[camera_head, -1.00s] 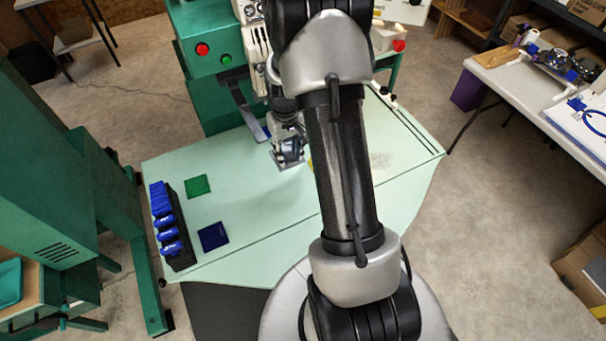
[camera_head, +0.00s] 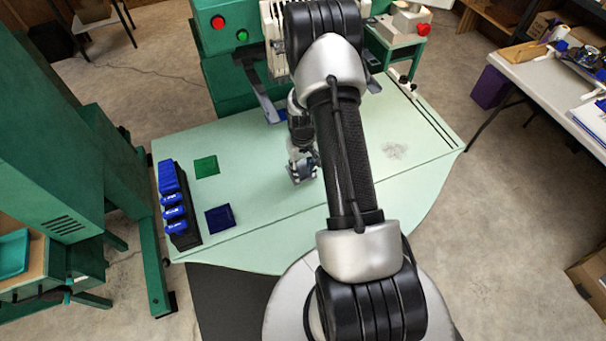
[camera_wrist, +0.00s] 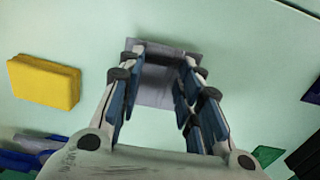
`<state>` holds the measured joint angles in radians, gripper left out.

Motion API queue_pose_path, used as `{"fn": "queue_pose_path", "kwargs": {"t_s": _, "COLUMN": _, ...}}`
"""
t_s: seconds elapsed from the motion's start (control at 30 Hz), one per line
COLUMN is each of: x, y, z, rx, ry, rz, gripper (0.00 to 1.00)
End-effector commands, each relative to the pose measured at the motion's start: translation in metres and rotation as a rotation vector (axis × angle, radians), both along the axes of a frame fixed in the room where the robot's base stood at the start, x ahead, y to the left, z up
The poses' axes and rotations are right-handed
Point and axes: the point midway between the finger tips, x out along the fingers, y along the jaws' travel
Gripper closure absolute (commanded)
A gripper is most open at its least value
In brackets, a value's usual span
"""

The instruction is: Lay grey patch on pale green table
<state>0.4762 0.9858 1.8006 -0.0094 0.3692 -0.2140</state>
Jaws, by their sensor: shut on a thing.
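My gripper (camera_head: 303,168) is low over the middle of the pale green table (camera_head: 265,215), right of the green and blue patches. In the wrist view my gripper (camera_wrist: 163,62) is shut on the grey patch (camera_wrist: 153,97), which shows between and beyond the fingers. The pale green table (camera_wrist: 235,50) fills the background there. Whether the patch touches the tabletop is hard to tell. In the head view the grey patch is small and mostly covered by the gripper.
A green patch (camera_head: 206,166) and a dark blue patch (camera_head: 219,218) lie left of my gripper. A black rack of blue items (camera_head: 175,205) stands at the table's left edge. A yellow block (camera_wrist: 44,82) lies near the gripper. A green machine (camera_head: 235,75) stands behind.

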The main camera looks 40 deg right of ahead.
Motion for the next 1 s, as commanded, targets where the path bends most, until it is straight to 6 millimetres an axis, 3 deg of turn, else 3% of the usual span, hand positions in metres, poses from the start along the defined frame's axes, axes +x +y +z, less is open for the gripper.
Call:
{"fn": "queue_pose_path", "kwargs": {"t_s": 0.13, "x": -0.001, "y": 0.000, "z": -0.025, "rx": 0.002, "ry": 0.003, "rz": 0.000, "gripper": 0.77}}
{"fn": "queue_pose_path", "kwargs": {"t_s": 0.53, "x": 0.000, "y": 0.000, "z": -0.031, "rx": 0.000, "ry": 0.001, "rz": 0.000, "gripper": 0.77}}
{"fn": "queue_pose_path", "kwargs": {"t_s": 0.57, "x": 0.000, "y": 0.000, "z": -0.030, "rx": 0.000, "ry": 0.001, "rz": 0.000, "gripper": 0.66}}
{"fn": "queue_pose_path", "kwargs": {"t_s": 0.8, "x": 0.000, "y": 0.000, "z": -0.029, "rx": 0.000, "ry": 0.001, "rz": 0.000, "gripper": 0.50}}
{"fn": "queue_pose_path", "kwargs": {"t_s": 1.0, "x": 0.000, "y": 0.000, "z": -0.029, "rx": 0.000, "ry": 0.001, "rz": 0.000, "gripper": 0.48}}
